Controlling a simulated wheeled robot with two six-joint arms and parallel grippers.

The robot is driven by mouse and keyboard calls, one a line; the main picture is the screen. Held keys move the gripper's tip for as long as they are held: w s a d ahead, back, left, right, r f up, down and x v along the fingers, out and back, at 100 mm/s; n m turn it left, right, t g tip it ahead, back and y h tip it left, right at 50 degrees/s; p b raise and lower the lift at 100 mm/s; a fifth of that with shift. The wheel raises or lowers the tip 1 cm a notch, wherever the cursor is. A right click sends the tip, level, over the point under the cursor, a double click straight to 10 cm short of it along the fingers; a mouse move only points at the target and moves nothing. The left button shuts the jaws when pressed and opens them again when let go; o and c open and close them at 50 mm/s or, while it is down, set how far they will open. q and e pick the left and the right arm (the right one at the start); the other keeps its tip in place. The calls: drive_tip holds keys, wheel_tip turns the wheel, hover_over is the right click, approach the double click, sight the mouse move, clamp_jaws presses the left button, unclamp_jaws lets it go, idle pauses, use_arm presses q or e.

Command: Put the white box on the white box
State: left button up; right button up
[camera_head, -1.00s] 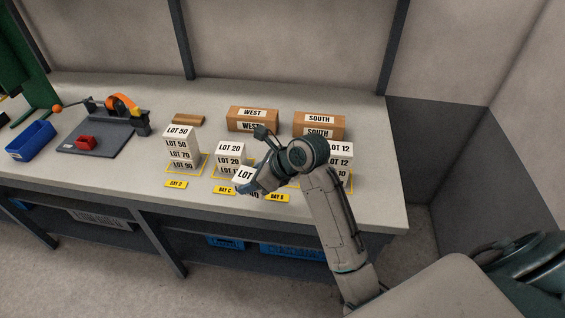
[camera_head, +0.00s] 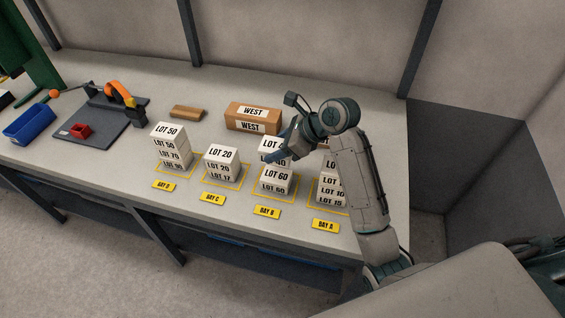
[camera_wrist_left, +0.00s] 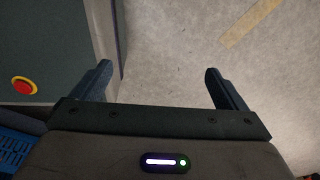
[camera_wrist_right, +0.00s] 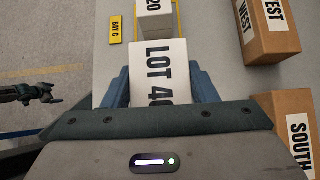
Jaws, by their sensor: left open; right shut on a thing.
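My right gripper (camera_head: 284,150) is shut on a white box marked LOT 4 (camera_wrist_right: 158,62), its last digit partly cut off. In the head view this held box (camera_head: 268,146) is over the white stack in Bay B, whose upper box reads LOT 60 (camera_head: 276,176). I cannot tell whether the two touch. Other white stacks stand in Bay D (camera_head: 170,146), Bay C (camera_head: 221,164) and Bay A (camera_head: 330,190); my right arm partly hides the Bay A stack. My left gripper (camera_wrist_left: 157,70) is open and empty above the floor.
Brown boxes marked WEST (camera_head: 252,117) stand behind the stacks, and a SOUTH box (camera_wrist_right: 290,118) shows in the right wrist view. Yellow labels line the front edge.

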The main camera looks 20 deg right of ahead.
drive_tip(key=shift+s+a+f, duration=0.15)
drive_tip(key=shift+a+f, duration=0.1)
drive_tip(key=shift+f, duration=0.3)
drive_tip(key=shift+s+a+f, duration=0.15)
drive_tip(key=shift+a+f, duration=0.05)
drive_tip(key=shift+f, duration=1.05)
drive_tip(key=f, duration=0.2)
drive_tip(key=shift+w+d+f+p, duration=0.1)
drive_tip(key=shift+d+f+p, duration=0.1)
drive_tip(key=shift+f+p, duration=0.15)
drive_tip(key=shift+f, duration=0.2)
drive_tip(key=shift+a, duration=0.1)
drive_tip(key=o, duration=1.2)
drive_tip(key=shift+f, duration=0.1)
use_arm(q)
drive_tip(key=shift+s+a+r, duration=0.35)
drive_tip(key=shift+a+r, duration=0.1)
drive_tip(key=shift+a, duration=0.05)
drive_tip(key=shift+f, duration=0.1)
